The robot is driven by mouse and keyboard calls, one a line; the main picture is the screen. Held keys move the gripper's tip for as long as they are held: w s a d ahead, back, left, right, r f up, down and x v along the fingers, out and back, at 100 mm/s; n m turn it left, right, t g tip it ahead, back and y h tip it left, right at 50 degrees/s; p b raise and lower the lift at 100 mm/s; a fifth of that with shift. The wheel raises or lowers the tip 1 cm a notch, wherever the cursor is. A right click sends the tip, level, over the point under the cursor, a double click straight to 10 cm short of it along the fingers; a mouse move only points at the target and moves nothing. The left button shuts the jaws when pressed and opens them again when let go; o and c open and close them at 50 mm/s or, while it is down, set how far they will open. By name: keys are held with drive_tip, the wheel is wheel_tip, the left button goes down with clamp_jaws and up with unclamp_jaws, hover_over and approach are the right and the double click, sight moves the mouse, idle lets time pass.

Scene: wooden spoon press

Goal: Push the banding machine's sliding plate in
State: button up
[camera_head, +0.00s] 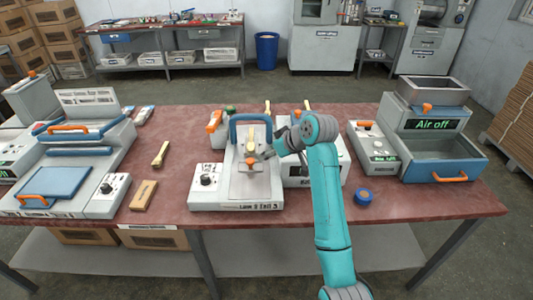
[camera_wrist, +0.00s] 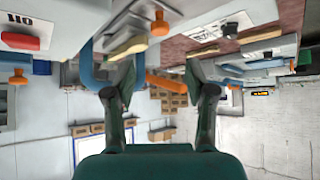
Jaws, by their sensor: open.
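The machine (camera_head: 236,190) with a blue arch handle (camera_head: 250,118) stands mid-table; I take it to be the banding machine. A pale upright plate with an orange knob (camera_head: 250,161) sits at its middle, and a wooden spoon (camera_head: 252,135) shows just above the knob. I cannot tell how far the plate is in. My gripper (camera_head: 268,153) is at the machine's right side, close to the knob. In the wrist view my gripper (camera_wrist: 160,70) is open, with an orange bar (camera_wrist: 165,84) seen between the fingers; contact cannot be told.
A press with a blue plate (camera_head: 55,182) stands at left. A spoon (camera_head: 160,154) and a wooden block (camera_head: 143,195) lie between it and the middle machine. The front table edge is mostly clear.

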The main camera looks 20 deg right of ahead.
drive_tip(key=g+h, duration=0.2)
drive_tip(key=g, duration=0.2)
approach(250, 160)
drive_tip(key=x, duration=0.9)
idle(0.3)
drive_tip(key=shift+d, duration=0.1)
clamp_jaws()
